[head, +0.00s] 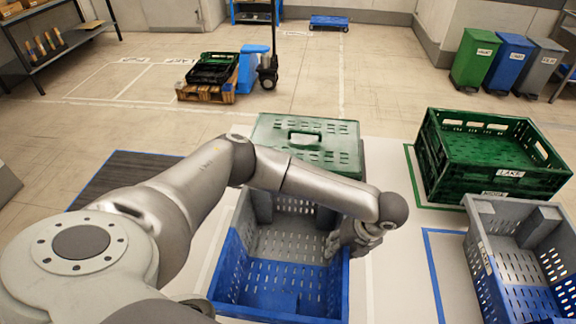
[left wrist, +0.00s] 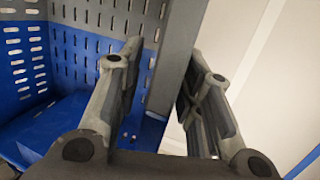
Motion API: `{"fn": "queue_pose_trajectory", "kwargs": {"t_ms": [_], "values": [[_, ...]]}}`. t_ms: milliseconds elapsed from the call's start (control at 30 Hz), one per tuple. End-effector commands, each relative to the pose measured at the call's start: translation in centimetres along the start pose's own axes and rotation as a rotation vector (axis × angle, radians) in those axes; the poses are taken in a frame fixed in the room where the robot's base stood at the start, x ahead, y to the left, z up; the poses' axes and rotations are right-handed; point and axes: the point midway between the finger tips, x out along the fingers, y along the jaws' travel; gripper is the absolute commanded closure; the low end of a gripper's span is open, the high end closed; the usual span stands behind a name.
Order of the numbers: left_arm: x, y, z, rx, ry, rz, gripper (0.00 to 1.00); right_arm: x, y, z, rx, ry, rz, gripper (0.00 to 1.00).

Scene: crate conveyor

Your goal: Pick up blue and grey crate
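A blue and grey crate (head: 225,262) stands open and empty in the middle foreground of the head view, grey at the back and blue at the front. My left gripper (head: 352,240) is at its right wall. In the left wrist view the crate's grey wall (left wrist: 178,50) runs between the two fingers of my left gripper (left wrist: 165,75), one finger inside the crate and one outside. The fingers are apart, with a gap beside the wall. A second blue and grey crate (head: 490,262) stands at the right edge of the head view. My right gripper is not in view.
A green lidded crate (head: 265,135) stands right behind the middle crate. An open green crate (head: 440,180) is at the right. Far off are a pallet (head: 215,97) with a dark green crate, several bins (head: 502,62) and a shelf (head: 60,45). Pale floor lies between the crates.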

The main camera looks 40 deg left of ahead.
Motion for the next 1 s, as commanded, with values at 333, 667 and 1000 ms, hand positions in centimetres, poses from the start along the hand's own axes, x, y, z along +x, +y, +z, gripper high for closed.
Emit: {"fn": "queue_pose_trajectory", "kwargs": {"t_ms": [333,667,1000], "values": [[0.9,0.0,-0.1,0.000,0.000,0.000,0.68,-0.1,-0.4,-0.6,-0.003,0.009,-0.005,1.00],[0.9,0.0,0.0,0.000,0.000,0.000,1.00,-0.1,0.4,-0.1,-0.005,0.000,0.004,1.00],[0.8,0.1,0.0,0.000,-0.001,0.001,1.00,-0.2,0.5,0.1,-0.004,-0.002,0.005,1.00]]}}
